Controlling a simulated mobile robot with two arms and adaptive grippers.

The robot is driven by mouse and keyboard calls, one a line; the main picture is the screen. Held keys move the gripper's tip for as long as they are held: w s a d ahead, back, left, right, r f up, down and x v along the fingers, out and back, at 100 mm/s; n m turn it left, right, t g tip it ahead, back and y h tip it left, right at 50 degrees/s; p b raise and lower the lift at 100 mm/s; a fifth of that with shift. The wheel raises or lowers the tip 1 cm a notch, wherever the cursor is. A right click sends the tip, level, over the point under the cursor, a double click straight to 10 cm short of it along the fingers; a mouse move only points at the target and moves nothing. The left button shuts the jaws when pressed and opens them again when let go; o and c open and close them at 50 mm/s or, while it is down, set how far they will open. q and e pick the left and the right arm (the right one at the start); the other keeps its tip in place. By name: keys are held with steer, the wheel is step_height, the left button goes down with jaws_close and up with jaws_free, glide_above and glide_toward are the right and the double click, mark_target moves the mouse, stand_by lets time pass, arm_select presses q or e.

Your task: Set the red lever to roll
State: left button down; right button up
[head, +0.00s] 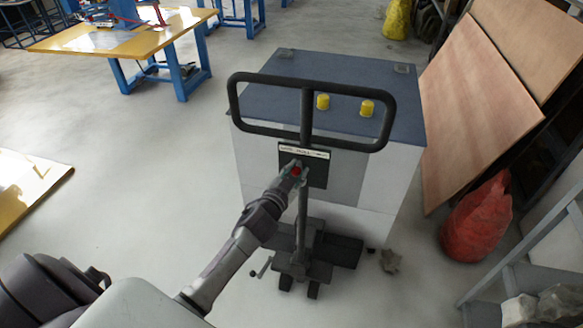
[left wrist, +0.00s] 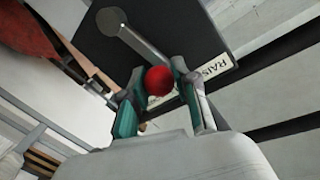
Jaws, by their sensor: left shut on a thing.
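The red lever's round knob (head: 296,171) sits in front of a dark panel (head: 318,170) on the post of a wheeled cart with a wide loop handle (head: 312,84). My left gripper (head: 298,172) reaches up to it from the lower left and is shut on the knob. In the left wrist view the red knob (left wrist: 158,80) lies between the two fingers, with a grey lever arm (left wrist: 142,44) running from it to a round pivot. A white label (left wrist: 212,76) beside it partly reads "RAIS"; the rest is hidden. My right gripper is not in view.
A large grey-white cabinet with a blue top (head: 350,75) stands right behind the cart. A red sack (head: 477,218) and leaning wooden boards (head: 475,110) are at the right. Open floor (head: 150,170) lies to the left, with a yellow-topped table (head: 120,32) farther back.

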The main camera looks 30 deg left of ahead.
arm_select(q)
steer(key=shift+w+d+r+m, duration=0.2)
steer(key=shift+d+m, duration=0.35)
steer(key=shift+m, duration=0.25)
steer(key=c, duration=0.9)
jaws_free()
steer(key=shift+f, duration=0.15)
steer(key=shift+o, duration=0.2)
steer(key=shift+s, duration=0.1)
steer(key=s+r, duration=0.1)
steer(key=s, duration=1)
steer(key=shift+s+d+r, duration=0.15)
steer(key=shift+s+d, duration=0.2)
steer(key=shift+d, duration=0.05)
